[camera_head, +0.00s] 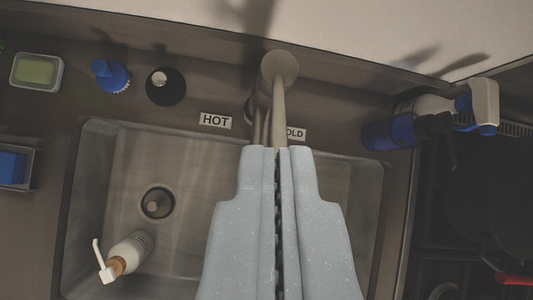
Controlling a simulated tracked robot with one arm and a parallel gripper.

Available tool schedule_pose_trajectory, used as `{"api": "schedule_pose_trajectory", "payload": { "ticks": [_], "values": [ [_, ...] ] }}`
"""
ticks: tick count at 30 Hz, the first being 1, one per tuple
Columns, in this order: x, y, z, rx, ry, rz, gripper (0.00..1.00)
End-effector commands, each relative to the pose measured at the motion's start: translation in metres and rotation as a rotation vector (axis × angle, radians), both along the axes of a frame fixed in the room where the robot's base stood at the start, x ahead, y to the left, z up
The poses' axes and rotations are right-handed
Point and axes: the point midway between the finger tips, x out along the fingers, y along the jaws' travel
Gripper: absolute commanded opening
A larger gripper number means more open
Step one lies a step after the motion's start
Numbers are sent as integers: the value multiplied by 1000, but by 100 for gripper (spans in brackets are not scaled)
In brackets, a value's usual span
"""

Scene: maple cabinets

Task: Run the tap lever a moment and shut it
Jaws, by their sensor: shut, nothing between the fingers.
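The metal tap (279,68) stands behind the sink's far edge, seen from above, with a rounded top and slim parts running down toward my gripper. Which slim part is the lever is hard to tell. My gripper (272,150), with two pale blue-grey fingers, is shut and empty over the sink, its tips just in front of the tap in the picture. The fingers hide part of the tap, and I cannot tell whether they touch it. A HOT label (215,121) is left of the tap; a partly hidden label reading "OLD" (297,134) is right.
A steel sink (100,180) holds a white pump bottle (130,249) near its drain (157,203). A blue brush (109,75), a dark round container (166,86) and a green sponge in a dish (37,70) stand behind, left.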

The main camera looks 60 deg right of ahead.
Motion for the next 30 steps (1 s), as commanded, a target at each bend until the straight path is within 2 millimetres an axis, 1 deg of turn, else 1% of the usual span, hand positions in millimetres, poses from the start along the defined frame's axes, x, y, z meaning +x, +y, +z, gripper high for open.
{"api": "schedule_pose_trajectory", "payload": {
  "ticks": [3, 12, 14, 21, 30],
  "values": [
    [14, -4, -18, 0, 3, -5, 0],
    [45, -9, -58, 1, 4, -9, 0],
    [49, -10, -65, 1, 4, -9, 0],
    [35, -14, -76, 1, 1, -10, 0],
    [25, -18, -90, 0, -1, -10, 0]
  ]
}}
